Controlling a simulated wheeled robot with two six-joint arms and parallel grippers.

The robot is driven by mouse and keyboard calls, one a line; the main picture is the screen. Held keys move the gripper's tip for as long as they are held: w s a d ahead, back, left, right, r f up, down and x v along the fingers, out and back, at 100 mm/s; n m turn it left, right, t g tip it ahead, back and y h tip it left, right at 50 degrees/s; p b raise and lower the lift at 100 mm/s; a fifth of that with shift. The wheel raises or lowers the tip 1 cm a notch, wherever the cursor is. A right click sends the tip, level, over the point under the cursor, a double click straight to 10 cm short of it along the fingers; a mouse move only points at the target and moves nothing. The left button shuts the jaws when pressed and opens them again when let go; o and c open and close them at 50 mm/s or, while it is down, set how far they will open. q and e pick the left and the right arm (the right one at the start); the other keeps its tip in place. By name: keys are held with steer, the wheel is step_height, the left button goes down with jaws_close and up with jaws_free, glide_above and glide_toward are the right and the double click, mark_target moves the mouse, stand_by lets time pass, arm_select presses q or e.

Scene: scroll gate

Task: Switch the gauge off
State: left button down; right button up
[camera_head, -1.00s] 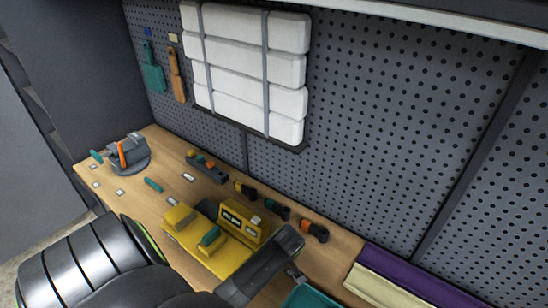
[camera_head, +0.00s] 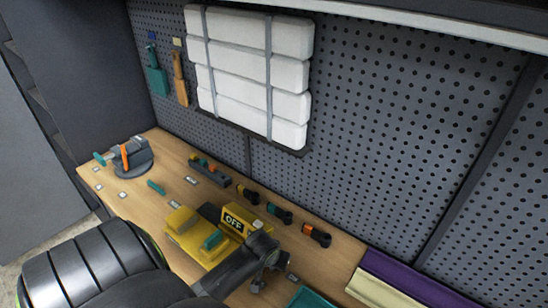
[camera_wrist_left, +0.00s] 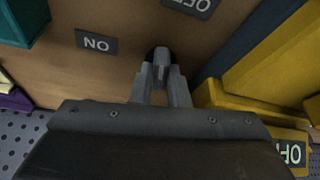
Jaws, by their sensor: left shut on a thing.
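The yellow gauge (camera_head: 233,219) stands on the wooden bench, and its dark display reads OFF. Its yellow side also shows at the right of the left wrist view (camera_wrist_left: 275,65). My left gripper (camera_head: 264,275) is low over the bench, just in front of the gauge. In the left wrist view its fingers (camera_wrist_left: 161,75) are shut on a small dark lever (camera_wrist_left: 160,54), mostly hidden between them. An ON plate (camera_wrist_left: 97,43) lies left of the fingers and an OFF plate (camera_wrist_left: 192,5) lies above, both upside down. My right gripper is not in view.
A vice (camera_head: 131,157) with an orange part stands at the bench's far left. Several small tools lie along the back, including an orange-black one (camera_head: 317,235). A teal bin (camera_head: 313,298) and purple and cream cloths (camera_head: 405,285) are at the right. A pegboard wall rises behind.

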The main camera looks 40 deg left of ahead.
arm_select(q)
steer(key=shift+a+m, duration=0.1)
steer(key=shift+m, duration=0.5)
steer(key=shift+r+h, duration=0.1)
steer(key=shift+h, duration=0.2)
steer(key=c, duration=1.4)
jaws_free()
steer(key=shift+s+r, duration=0.15)
steer(key=shift+r, duration=0.35)
steer(key=b+v, duration=0.1)
steer(key=v, duration=1.5)
steer(key=shift+s, duration=0.2)
